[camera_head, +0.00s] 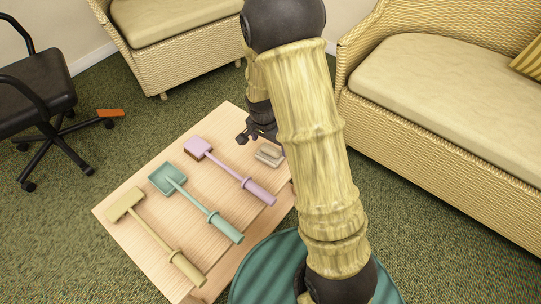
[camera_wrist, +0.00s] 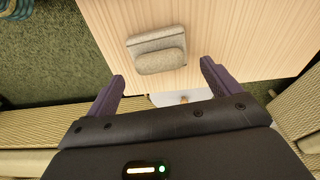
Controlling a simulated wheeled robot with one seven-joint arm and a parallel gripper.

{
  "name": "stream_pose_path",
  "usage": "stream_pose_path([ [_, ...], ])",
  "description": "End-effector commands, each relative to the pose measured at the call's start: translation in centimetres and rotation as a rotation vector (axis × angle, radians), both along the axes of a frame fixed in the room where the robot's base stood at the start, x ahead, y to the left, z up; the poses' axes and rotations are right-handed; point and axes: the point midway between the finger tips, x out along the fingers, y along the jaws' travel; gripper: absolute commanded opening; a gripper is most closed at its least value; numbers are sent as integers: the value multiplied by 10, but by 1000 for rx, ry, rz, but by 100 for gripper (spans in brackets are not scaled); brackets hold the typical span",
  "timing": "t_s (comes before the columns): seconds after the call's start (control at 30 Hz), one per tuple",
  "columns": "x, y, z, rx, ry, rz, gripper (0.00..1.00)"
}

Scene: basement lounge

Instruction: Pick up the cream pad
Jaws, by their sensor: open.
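The cream pad (camera_head: 269,155) lies on the wooden table (camera_head: 222,120) near its right edge, beside the pink-handled tool. In the wrist view the pad (camera_wrist: 157,48) shows as a flat pale piece with a rounded, thicker part along one side. My gripper (camera_head: 258,137) is above the table close to the pad, partly hidden behind my arm. In the wrist view my gripper (camera_wrist: 162,70) is open and empty, with the pad ahead of and between the two purple fingers. I cannot tell the exact height gap.
On the table lie a pink tool (camera_head: 230,170), a teal one (camera_head: 196,203) and a yellow one (camera_head: 157,240), side by side. A wicker sofa (camera_head: 450,130) stands right, a wicker chair (camera_head: 190,60) behind, and a black office chair (camera_head: 40,90) left. An orange item (camera_head: 110,112) touches its leg.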

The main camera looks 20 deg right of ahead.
Motion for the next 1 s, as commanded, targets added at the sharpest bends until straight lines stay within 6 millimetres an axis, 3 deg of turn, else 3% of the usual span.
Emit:
stream_pose_path([
  [0.03, -1, 0, -13, 0, 2, 1, 89],
  [0.2, 1, -3, -32, 0, 0, -1, 89],
  [0.8, 1, -3, -33, -1, -1, 0, 89],
  [1.0, 1, -3, -33, -1, -1, 0, 52],
])
